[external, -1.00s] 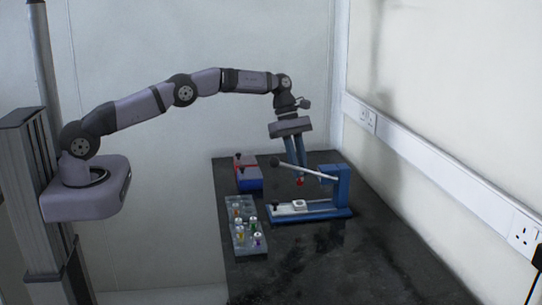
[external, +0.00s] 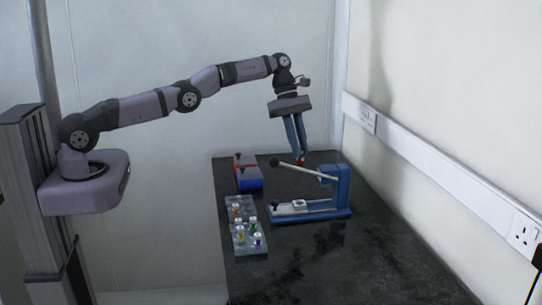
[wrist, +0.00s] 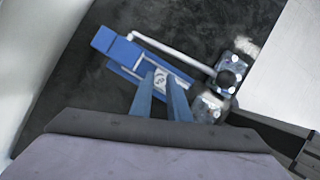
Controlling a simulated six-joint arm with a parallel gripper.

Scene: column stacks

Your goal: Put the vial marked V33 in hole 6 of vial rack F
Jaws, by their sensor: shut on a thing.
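My gripper (external: 301,160) is shut on a small red thing (external: 300,162) at its fingertips, high above the far part of the bench. Its label cannot be read, so I cannot tell whether it is V33. In the wrist view my gripper's fingers (wrist: 165,78) point down over the blue press. A grey vial rack (external: 239,245) stands at the bench's left edge with several vials with coloured contents in it. Its letter, hole numbers and vial marks are too small to read.
A blue press (external: 341,190) with a pale lever and black knob (external: 274,161) stands right of the rack. A blue and red box (external: 250,183) with black knobs sits behind the rack. The front and right of the dark bench (external: 360,260) are clear. A wall runs along the right.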

